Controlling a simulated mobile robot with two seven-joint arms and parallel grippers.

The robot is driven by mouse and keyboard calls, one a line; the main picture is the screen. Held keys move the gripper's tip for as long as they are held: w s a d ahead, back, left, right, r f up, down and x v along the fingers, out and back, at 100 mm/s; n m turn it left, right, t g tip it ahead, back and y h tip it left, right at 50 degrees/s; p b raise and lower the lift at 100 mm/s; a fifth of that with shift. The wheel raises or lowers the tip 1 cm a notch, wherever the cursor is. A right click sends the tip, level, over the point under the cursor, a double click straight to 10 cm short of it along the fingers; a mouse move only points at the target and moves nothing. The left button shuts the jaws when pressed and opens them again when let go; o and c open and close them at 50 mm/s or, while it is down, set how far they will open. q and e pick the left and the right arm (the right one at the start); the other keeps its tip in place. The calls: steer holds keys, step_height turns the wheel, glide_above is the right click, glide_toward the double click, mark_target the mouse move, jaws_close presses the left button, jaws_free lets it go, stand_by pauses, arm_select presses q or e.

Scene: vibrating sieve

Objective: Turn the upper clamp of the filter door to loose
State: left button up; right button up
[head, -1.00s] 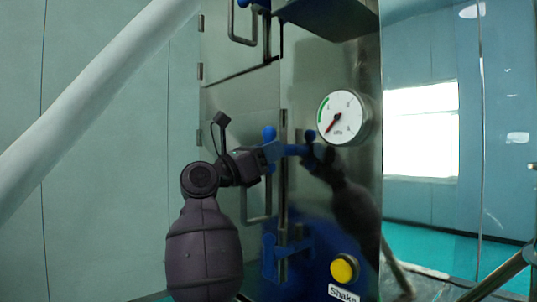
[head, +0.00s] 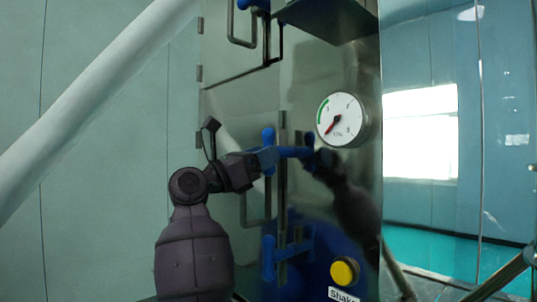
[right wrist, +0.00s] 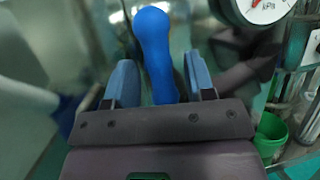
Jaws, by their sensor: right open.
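The upper clamp of the filter door has a blue rounded handle (head: 268,136), standing upright at the door's edge in the head view. My right gripper (head: 266,157) is at this clamp, its blue fingers just below the handle's top. In the right wrist view the blue handle (right wrist: 155,50) stands between the two fingers of the right gripper (right wrist: 160,80), with visible gaps on both sides. The gripper is open. The clamp's lower part is hidden behind the gripper. My left gripper is not in view.
A lower blue clamp (head: 282,252) sits below on the same steel front. A pressure gauge (head: 342,119) and a yellow button (head: 344,270) are to the right. A grey door handle (head: 243,208) is close below the gripper. A green bucket (right wrist: 270,135) shows in the wrist view.

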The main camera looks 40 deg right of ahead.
steer(key=v, duration=0.8)
steer(key=shift+a+f+b, duration=0.15)
steer(key=shift+a+b, duration=0.2)
steer(key=shift+b, duration=0.05)
steer(key=shift+w, duration=0.1)
